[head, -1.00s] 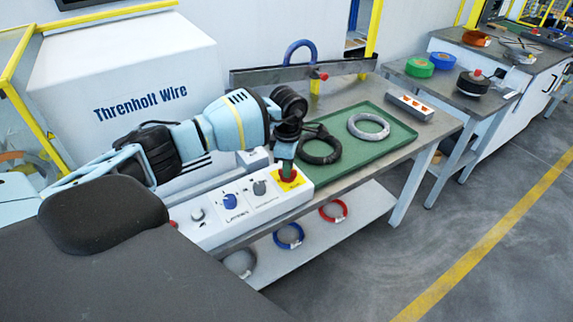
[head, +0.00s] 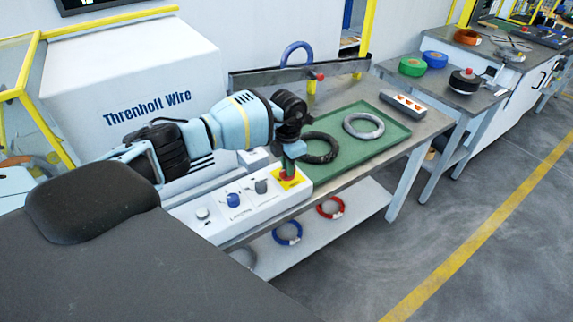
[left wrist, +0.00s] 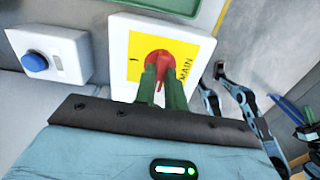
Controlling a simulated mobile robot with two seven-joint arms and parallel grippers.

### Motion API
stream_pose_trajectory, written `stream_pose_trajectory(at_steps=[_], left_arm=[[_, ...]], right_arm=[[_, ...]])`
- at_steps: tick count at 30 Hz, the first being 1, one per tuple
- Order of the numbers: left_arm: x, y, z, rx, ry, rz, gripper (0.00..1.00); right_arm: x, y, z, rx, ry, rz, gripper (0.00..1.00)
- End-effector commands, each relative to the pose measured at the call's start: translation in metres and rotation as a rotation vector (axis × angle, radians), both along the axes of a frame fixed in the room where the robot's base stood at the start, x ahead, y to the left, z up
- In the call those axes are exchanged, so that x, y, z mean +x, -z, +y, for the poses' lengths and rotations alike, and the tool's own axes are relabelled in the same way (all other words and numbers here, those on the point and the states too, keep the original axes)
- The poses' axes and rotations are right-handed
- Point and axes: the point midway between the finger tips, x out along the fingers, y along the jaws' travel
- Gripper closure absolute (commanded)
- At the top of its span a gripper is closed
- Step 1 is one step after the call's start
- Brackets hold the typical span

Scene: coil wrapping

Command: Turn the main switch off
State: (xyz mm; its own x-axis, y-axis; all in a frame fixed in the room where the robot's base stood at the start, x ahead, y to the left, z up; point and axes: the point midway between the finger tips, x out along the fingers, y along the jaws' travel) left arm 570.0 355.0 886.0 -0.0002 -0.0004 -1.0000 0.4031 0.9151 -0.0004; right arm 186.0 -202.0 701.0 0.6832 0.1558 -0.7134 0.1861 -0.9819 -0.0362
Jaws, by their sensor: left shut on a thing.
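The main switch is a red knob (head: 287,176) on a yellow plate (head: 299,181) at the right end of a white control panel (head: 222,226). The red knob also shows in the left wrist view (left wrist: 160,58), on its yellow plate marked MAIN (left wrist: 186,54). My left gripper (head: 290,163) reaches down onto the knob from above. Its green fingers (left wrist: 162,84) are shut on it, one on each side, and hide part of it. Which way the knob is turned I cannot tell for sure. My right gripper is not recognisable in either view.
Blue (head: 233,200) and grey (head: 261,187) knobs sit on the same panel, left of the switch. A green tray (head: 375,151) with a dark coil (head: 320,148) and a grey coil (head: 363,125) lies just beyond. A white Threnholt Wire machine (head: 130,70) stands behind my left arm.

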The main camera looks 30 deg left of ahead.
Motion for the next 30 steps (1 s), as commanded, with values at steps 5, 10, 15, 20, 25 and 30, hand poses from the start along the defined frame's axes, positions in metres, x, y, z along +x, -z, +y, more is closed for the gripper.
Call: stream_pose_trajectory(at_steps=[5,10,15,20,25,30], left_arm=[[0.0005,-0.0011,-0.0002,-0.001,-0.032,-0.002,1.0],[0.0004,-0.0007,-0.0001,0.0,-0.04,-0.001,1.0],[0.0004,-0.0006,-0.0001,0.0,-0.04,-0.001,1.0],[0.0004,-0.0006,0.0,0.0,-0.04,-0.001,0.8],[0.0003,-0.0004,0.0001,0.0,-0.039,-0.001,0.66],[0.0002,-0.0003,0.0001,0.0,-0.038,0.0,0.66]], right_arm=[[0.0008,-0.0013,-0.0003,-0.001,0.0,-0.003,1.0],[0.0008,-0.0012,-0.0005,-0.001,0.0,-0.003,1.0],[0.0005,-0.001,-0.0005,-0.002,0.001,-0.002,1.0],[0.0005,-0.0008,-0.0004,-0.001,0.001,-0.002,1.0],[0.0004,-0.0008,-0.0002,0.0,0.003,-0.002,1.0],[0.0003,-0.0006,0.0001,0.001,0.004,-0.001,1.0]])
